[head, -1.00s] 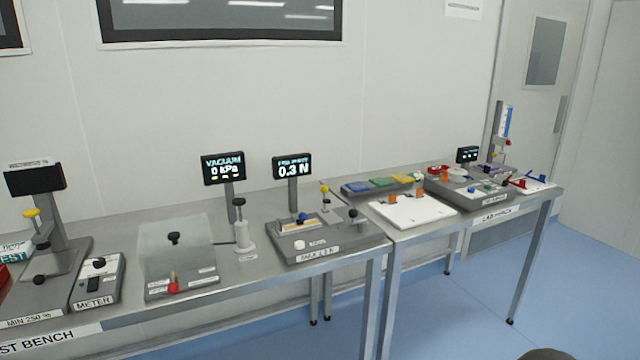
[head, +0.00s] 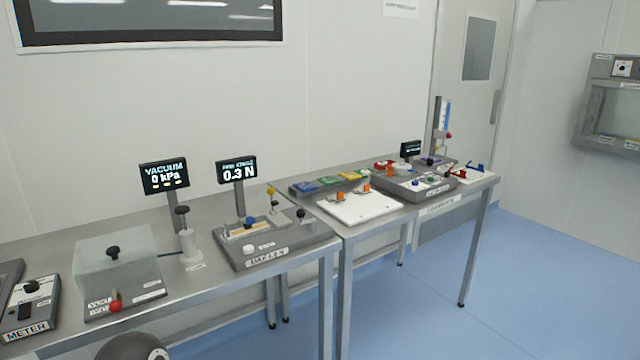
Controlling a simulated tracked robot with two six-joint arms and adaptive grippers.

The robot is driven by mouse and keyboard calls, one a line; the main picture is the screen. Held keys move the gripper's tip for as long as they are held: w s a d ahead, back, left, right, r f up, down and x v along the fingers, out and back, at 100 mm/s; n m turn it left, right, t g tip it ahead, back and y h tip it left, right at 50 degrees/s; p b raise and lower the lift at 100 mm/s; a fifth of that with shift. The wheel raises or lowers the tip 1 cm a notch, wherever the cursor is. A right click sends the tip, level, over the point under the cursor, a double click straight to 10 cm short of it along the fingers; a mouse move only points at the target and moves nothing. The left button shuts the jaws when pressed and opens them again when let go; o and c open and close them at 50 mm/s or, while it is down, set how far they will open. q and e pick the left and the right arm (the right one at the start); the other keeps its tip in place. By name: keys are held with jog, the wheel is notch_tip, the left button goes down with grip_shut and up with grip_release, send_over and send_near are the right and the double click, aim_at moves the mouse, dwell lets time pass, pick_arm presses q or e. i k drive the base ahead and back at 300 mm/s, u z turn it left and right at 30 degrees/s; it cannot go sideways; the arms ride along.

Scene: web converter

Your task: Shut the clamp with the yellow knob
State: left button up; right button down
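A small yellow knob (head: 270,190) stands on a short upright post at the back right of the grey peel-test fixture (head: 280,249), on the steel bench. It sits just right of the fixture's display, which reads 0.3 N (head: 237,171). The knob is raised above the fixture, but its clamp jaw is too small to make out, so I cannot tell whether it is open or shut. The fixture also has a blue knob (head: 249,221), a black knob (head: 300,213) and a white button (head: 248,249). Neither of my grippers is in view.
A clear vacuum box (head: 115,265) and a meter (head: 30,305) stand to the left. A white board (head: 360,207) with orange clamps and a tray of coloured pieces lie on the right table. Blue floor is free in front at the right.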

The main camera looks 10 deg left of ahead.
aim_at(271, 191)
jog(key=z, duration=0.6)
jog(key=i, duration=1.1)
jog(key=z, duration=2.2)
jog(key=i, duration=0.1)
jog(key=u, duration=4.2)
jog(key=k, duration=0.6)
jog(key=i, duration=0.2)
jog(key=u, duration=0.15)
